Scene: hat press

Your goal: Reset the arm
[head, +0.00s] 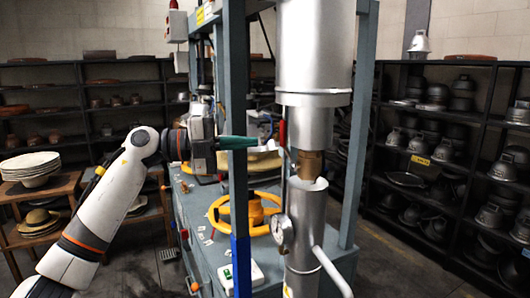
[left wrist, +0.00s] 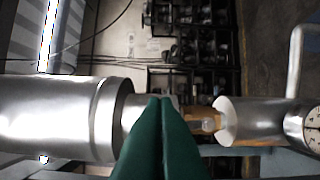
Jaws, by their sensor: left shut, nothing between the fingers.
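My left arm comes in from the left in the head view, and its gripper (head: 256,143) reaches behind the blue-grey front post of the press. Its green fingers are shut and empty, pointing right toward the gap between the press cylinders. In the left wrist view the shut green fingers (left wrist: 160,125) point at the brass-coloured joint (left wrist: 203,121) between the big upper cylinder (left wrist: 50,118) and the lower column (left wrist: 262,122). I cannot tell whether they touch anything. The brass joint also shows in the head view (head: 309,164). My right gripper is not in view.
The blue-grey press frame (head: 236,110) stands close around the left gripper. A yellow handwheel (head: 228,214) and a pressure gauge (head: 283,230) are below it. Shelves of metal moulds (head: 440,150) stand at right. A wooden stand (head: 38,190) with stacked hats is at left.

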